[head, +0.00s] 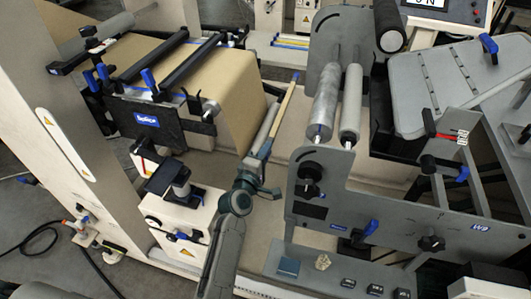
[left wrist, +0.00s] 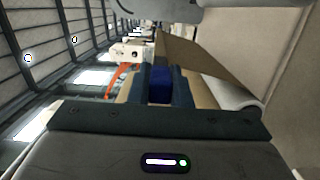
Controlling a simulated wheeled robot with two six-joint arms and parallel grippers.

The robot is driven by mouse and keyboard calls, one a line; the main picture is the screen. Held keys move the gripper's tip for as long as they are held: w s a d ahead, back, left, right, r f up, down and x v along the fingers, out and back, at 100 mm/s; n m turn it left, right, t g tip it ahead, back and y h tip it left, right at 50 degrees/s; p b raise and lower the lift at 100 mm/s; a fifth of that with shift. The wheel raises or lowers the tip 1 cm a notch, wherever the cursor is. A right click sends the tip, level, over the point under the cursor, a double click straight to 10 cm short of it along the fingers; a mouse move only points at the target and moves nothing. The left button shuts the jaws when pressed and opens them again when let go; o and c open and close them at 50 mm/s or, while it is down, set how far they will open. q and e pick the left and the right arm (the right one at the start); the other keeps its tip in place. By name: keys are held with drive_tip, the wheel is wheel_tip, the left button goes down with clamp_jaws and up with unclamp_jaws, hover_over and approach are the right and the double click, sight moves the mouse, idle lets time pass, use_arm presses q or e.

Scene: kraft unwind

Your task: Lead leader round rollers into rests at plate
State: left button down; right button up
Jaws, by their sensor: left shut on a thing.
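The leader shows in the head view as a narrow tan strip (head: 287,97) rising from my left gripper, beside the big kraft roll (head: 232,95). My left gripper (head: 266,150) is shut, just right of the roll. In the left wrist view its fingers (left wrist: 160,88) close on a blue block, the leader's grip (left wrist: 160,85), and a brown kraft sheet (left wrist: 197,62) extends behind it. Two grey rollers (head: 325,103) (head: 350,106) lie right of the gripper, apart from it. The flat grey plate (head: 440,75) is farther right. I cannot make out its rests clearly. My right gripper is not in view.
A grey side frame (head: 400,205) with knobs stands in front of the rollers. A dark roller (head: 389,28) is above them. A white cabinet (head: 185,215) with a black clamp stands left of my arm. Pale floor lies between the roll and the rollers.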

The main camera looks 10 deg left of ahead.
use_arm(q)
wheel_tip(320, 180, up, 21)
drive_tip(key=p, duration=1.4)
drive_tip(key=shift+p, duration=0.4)
drive_tip(key=shift+r, duration=0.1)
